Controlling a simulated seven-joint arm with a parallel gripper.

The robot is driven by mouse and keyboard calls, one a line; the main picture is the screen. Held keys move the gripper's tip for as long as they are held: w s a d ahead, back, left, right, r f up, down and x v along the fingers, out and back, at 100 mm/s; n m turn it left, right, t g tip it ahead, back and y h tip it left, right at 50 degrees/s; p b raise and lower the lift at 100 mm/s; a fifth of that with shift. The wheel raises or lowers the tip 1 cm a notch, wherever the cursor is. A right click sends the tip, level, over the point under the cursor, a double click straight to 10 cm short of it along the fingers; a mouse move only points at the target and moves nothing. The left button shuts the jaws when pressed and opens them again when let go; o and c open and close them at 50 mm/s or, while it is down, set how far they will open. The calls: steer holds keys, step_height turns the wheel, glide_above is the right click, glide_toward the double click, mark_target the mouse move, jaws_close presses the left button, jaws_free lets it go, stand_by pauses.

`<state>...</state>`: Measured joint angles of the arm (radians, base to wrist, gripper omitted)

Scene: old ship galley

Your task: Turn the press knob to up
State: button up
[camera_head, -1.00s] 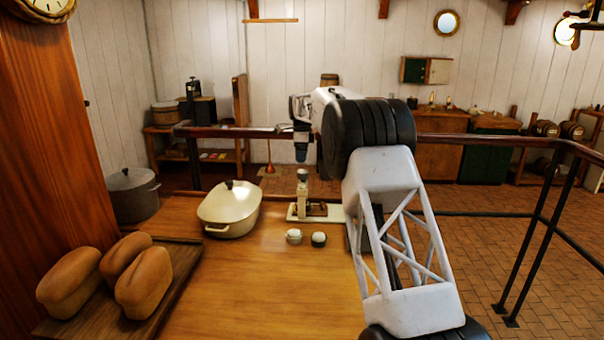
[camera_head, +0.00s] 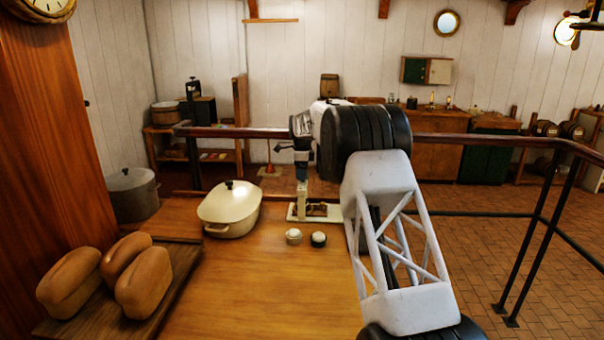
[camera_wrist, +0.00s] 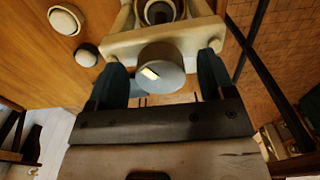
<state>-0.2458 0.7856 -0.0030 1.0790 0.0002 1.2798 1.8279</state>
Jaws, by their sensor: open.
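The press (camera_head: 330,211) stands on the counter, with a cream base and a column. Its knob (camera_wrist: 160,75) is a round grey disc with a small pale mark near its middle, seen from above in the wrist view. My gripper (camera_wrist: 163,72) is open and points down over the press, one dark finger on each side of the knob. Gaps show between the fingers and the knob, so it is not gripped. In the head view my gripper (camera_head: 302,180) is over the press column and hides the knob.
Loaves (camera_head: 143,290) lie on a board at front left. A rail (camera_head: 450,138) runs behind.

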steer(key=shift+f, duration=0.25)
steer(key=shift+c, duration=0.3)
steer(key=c, duration=0.9)
